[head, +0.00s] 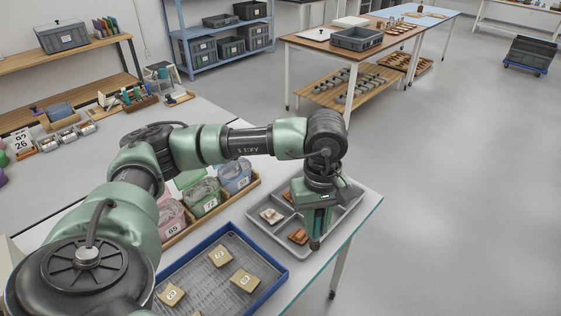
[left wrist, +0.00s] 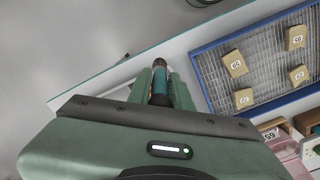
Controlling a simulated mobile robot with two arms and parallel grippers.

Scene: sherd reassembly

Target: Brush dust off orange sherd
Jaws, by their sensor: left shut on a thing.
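An orange-brown sherd (head: 298,236) lies in the front part of a grey divided tray (head: 345,213) near the table's right edge. A paler sherd (head: 271,215) lies in another compartment of that tray. My left gripper (head: 319,221) points down over the tray, just right of the orange sherd, shut on a brush with a teal handle. In the left wrist view the brush (left wrist: 159,85) stands between the two fingers; the orange sherd is hidden there. Whether the brush tip touches the sherd or tray cannot be told. My right gripper is not in view.
A blue-rimmed mesh tray (head: 268,292) with several tan numbered sherds lies in front of the grey tray. A wooden rack (head: 250,184) of numbered bins, partly behind my arm, stands at left. The floor right of the table is clear.

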